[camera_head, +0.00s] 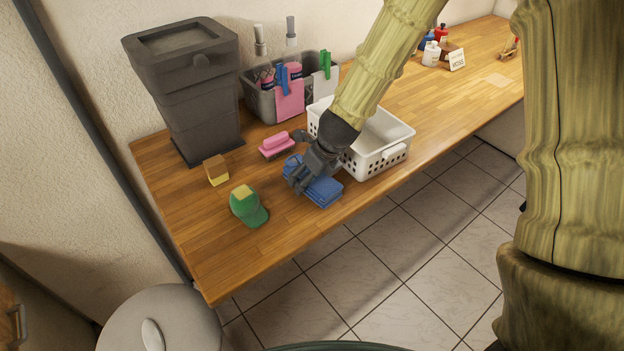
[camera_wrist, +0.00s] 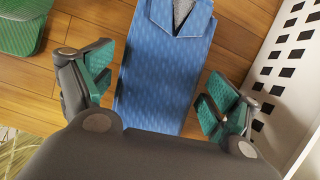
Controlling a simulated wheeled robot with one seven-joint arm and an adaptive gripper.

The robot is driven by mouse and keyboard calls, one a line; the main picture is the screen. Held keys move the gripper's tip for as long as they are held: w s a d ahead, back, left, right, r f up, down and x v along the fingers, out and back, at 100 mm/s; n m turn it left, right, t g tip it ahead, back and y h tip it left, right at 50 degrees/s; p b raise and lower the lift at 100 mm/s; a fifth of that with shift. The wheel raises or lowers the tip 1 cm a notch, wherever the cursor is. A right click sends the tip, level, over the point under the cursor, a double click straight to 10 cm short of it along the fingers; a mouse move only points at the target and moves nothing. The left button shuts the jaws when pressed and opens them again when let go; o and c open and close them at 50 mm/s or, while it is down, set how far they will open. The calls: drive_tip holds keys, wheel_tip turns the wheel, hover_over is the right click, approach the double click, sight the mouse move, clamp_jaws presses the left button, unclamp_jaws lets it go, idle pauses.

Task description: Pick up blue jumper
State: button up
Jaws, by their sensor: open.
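The blue jumper (camera_head: 323,190) lies folded on the wooden worktop near its front edge, just left of the white basket. In the wrist view the jumper (camera_wrist: 160,75) shows a collar at the top and a grey patch inside the neck. My gripper (camera_head: 296,184) is over the jumper and hides part of it in the head view. In the wrist view my gripper (camera_wrist: 155,92) is open, with one green-padded finger on each side of the jumper. Nothing is held. I cannot tell how high the fingertips are above the worktop.
A white slotted basket (camera_head: 386,158) stands close on the right. A green cap (camera_head: 248,207), a sponge (camera_head: 216,171) and a pink brush (camera_head: 276,146) lie to the left. A grey bin (camera_head: 193,95) and a grey caddy (camera_head: 262,101) stand behind. The worktop's front-left corner is clear.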

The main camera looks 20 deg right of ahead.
sight(308, 172)
drive_tip(key=c, duration=1.1)
drive_tip(key=shift+c, duration=0.2)
wheel_tip(308, 172, up, 4)
drive_tip(key=p, duration=0.4)
drive_tip(key=shift+s, duration=0.1)
drive_tip(key=s+a+b, duration=0.1)
drive_tip(key=s, duration=0.3)
drive_tip(key=s+a+b, duration=0.1)
drive_tip(key=s, duration=0.3)
drive_tip(key=s+a+b, duration=0.1)
drive_tip(key=s, duration=0.3)
drive_tip(key=shift+s+a+r, duration=0.35)
drive_tip(key=shift+s+a, duration=0.05)
drive_tip(key=shift+r+p, duration=0.2)
drive_tip(key=shift+p, duration=0.8)
drive_tip(key=shift+a+f+p, duration=0.1)
drive_tip(key=shift+p, duration=0.25)
